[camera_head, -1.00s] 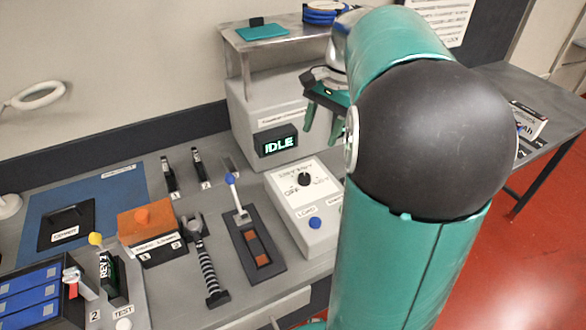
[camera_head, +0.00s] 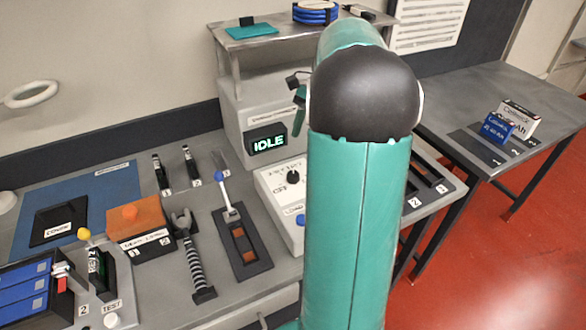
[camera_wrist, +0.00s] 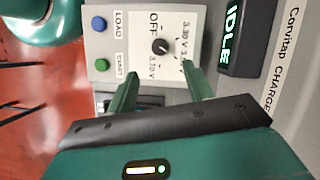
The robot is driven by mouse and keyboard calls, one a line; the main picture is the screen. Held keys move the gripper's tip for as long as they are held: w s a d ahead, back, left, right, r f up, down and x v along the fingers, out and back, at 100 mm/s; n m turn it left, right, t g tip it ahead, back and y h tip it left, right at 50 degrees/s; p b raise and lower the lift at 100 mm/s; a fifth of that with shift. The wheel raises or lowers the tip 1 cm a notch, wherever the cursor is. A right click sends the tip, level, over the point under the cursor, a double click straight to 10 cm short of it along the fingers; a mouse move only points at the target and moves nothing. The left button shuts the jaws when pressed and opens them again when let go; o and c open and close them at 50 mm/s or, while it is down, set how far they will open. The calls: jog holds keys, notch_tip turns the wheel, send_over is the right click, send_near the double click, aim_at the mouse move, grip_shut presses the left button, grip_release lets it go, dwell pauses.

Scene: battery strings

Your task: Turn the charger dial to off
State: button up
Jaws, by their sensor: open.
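The black charger dial (camera_head: 293,177) sits on the sloped white panel of the charger box. In the wrist view the dial (camera_wrist: 160,47) has OFF printed on one side and voltage labels around the others; which label it points to is too small to tell. My gripper (camera_wrist: 160,74) is open and empty, its two green fingers apart with the dial showing just beyond their tips. In the head view, my gripper (camera_head: 299,112) is mostly hidden behind my arm, above the charger.
A blue LOAD button (camera_wrist: 99,24) and a green START button (camera_wrist: 102,65) lie beside the dial panel. The IDLE display (camera_wrist: 229,42) stands on the charger's raised part. A blue-knobbed lever (camera_head: 230,212) is left of the charger.

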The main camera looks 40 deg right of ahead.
aim_at(293, 173)
jog(key=x, duration=1)
jog(key=shift+a+f, duration=0.1)
jog(key=shift+f, duration=0.2)
jog(key=shift+s, duration=0.1)
jog(key=c, duration=1)
